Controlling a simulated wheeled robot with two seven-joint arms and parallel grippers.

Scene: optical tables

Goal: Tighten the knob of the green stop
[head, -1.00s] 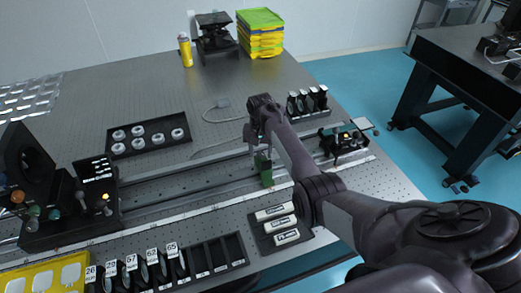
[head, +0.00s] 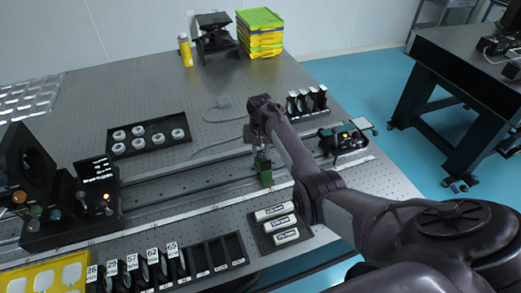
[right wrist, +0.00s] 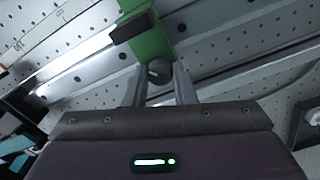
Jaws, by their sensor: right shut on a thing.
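The green stop (head: 266,178) stands on the long rail in the middle of the table in the head view. In the right wrist view the green stop (right wrist: 150,40) shows as a green block above a round dark grey knob (right wrist: 159,71). My right gripper (head: 259,149) comes down over the stop from above. In the right wrist view the right gripper's two fingers (right wrist: 160,76) are on either side of the knob, shut on it. The gripper hides part of the stop in the head view. My left gripper is not in view.
A black tray of rings (head: 148,139) lies behind the rail. A device with a dark display (head: 95,170) is at the left end, another small device (head: 343,140) at the right. A lens rack (head: 215,262) and a tray of white-labelled blocks (head: 262,240) lie in front.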

